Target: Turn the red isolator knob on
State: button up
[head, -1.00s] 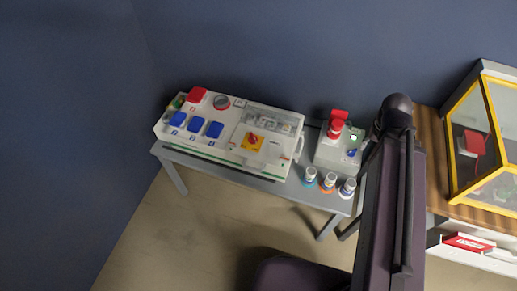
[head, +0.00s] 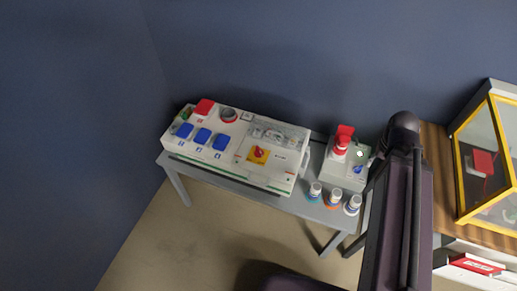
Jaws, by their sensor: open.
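The red isolator knob (head: 259,154) sits on a yellow square plate on the front right part of a white socket box (head: 234,174). The box lies on a grey table against the wall. The knob is small here, and I cannot tell which position it points to. My gripper is not in view. A dark part of my own body stands at the right of the picture, clear of the socket box.
A smaller grey box (head: 335,179) with a red plug stands right of the socket box on the grey table (head: 240,189). Several small white jars (head: 333,199) stand in front of it. A yellow-framed case (head: 484,158) is at far right. Open floor lies in front.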

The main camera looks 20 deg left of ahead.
jog(key=w+a+f+n+b, duration=0.2)
jog(key=w+a, duration=0.2)
jog(key=a, duration=0.4)
jog(key=n+b, duration=0.5)
jog(key=n, duration=0.2)
send_over(259, 149)
notch_tip(259, 149, down, 5)
jog(key=shift+s, duration=0.1)
jog(key=shift+f, duration=0.2)
notch_tip(259, 149, down, 14)
jog(key=b, duration=1.4)
jog(key=shift+r, duration=0.25)
grip_shut()
